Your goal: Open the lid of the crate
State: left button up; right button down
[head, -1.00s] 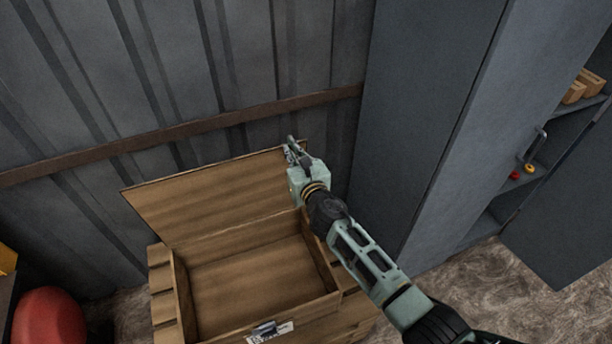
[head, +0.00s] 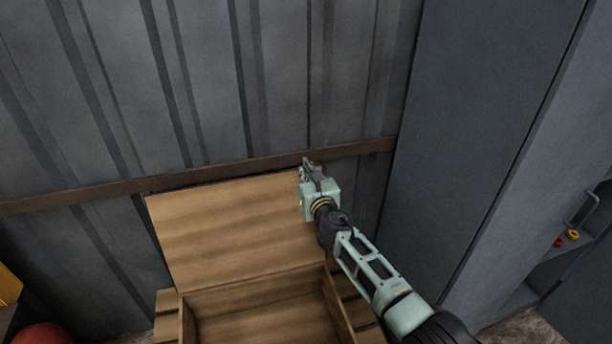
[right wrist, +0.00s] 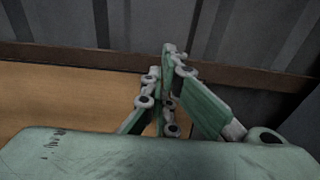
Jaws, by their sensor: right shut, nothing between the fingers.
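The wooden crate (head: 171,316) stands against the corrugated wall, its front cut off by the bottom edge of the head view. Its lid (head: 225,230) is swung up, leaning back toward the wall, and the inside shows empty where visible. My right gripper (head: 309,165) is at the lid's upper right corner, with its fingers shut and nothing between them. In the right wrist view the shut fingers (right wrist: 168,50) stand in front of the wall, with the lid (right wrist: 60,95) to their left. I cannot tell whether they touch the lid. My left gripper is not in view.
A brown rail (head: 100,195) runs along the wall behind the lid. A tall grey cabinet (head: 470,120) stands close on the right, with an open door and a handle (head: 583,210). A red rounded object (head: 40,336) is at the bottom left.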

jog(key=shift+a+r, duration=0.1)
jog(key=shift+r, duration=0.05)
jog(key=f+v, duration=0.1)
jog(key=v, duration=1.1)
jog(key=shift+r, duration=0.35)
